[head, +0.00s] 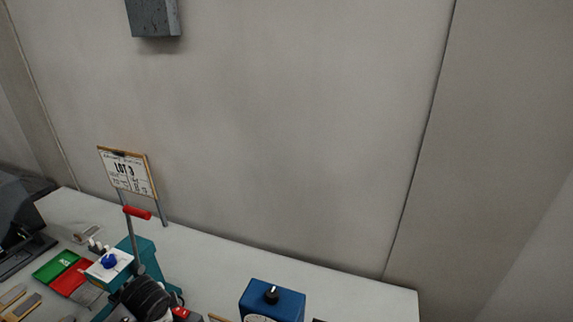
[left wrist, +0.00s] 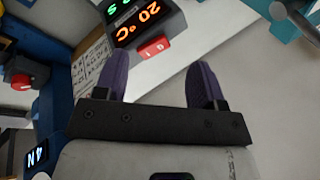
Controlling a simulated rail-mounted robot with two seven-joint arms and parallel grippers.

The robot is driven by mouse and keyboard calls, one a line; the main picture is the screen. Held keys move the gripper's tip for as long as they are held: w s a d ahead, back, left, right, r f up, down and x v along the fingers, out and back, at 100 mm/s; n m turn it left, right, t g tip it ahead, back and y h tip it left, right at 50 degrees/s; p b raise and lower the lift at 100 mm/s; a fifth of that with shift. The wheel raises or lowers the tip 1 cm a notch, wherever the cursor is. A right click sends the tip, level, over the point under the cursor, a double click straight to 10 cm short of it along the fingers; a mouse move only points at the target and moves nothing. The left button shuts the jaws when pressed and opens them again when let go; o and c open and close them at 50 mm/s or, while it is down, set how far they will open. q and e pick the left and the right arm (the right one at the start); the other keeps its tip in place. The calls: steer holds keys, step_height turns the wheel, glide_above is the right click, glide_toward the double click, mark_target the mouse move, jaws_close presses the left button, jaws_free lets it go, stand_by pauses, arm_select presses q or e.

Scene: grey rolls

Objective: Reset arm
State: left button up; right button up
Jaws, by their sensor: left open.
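My left gripper (left wrist: 158,72) shows in the left wrist view. Its two purple fingers stand well apart, with nothing between them. A dark grey device (left wrist: 146,25) with a lit "20 °C" display and a red switch is beyond the fingers, apart from them as far as I can tell. I cannot make out my left gripper in the head view. My right gripper is in neither view.
The bench's right end is clear.

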arm_select(q)
steer(key=d+r+n+t, duration=0.3)
steer(key=d+r+t, duration=0.15)
steer(key=r, duration=0.35)
steer(key=s+d+r+n+t+h, duration=0.1)
steer(key=s+d+r+n+t, duration=0.15)
steer(key=s+d, duration=0.35)
steer(key=s+f+n+g, duration=0.1)
steer(key=s+f+g, duration=0.1)
steer(key=s+f, duration=0.65)
steer(key=s+f+n+g+h, duration=0.1)
steer(key=s+f+n+g, duration=0.3)
steer(key=s, duration=0.8)
steer(key=s+f+m+g, duration=0.1)
steer(key=s+f, duration=0.7)
steer(key=s, duration=0.2)
step_height(320, 180, up, 20)
steer(key=p, duration=2)
steer(key=shift+s+d+f+g, duration=0.15)
steer(key=shift+s+d+g, duration=0.05)
steer(key=shift+d+g, duration=0.1)
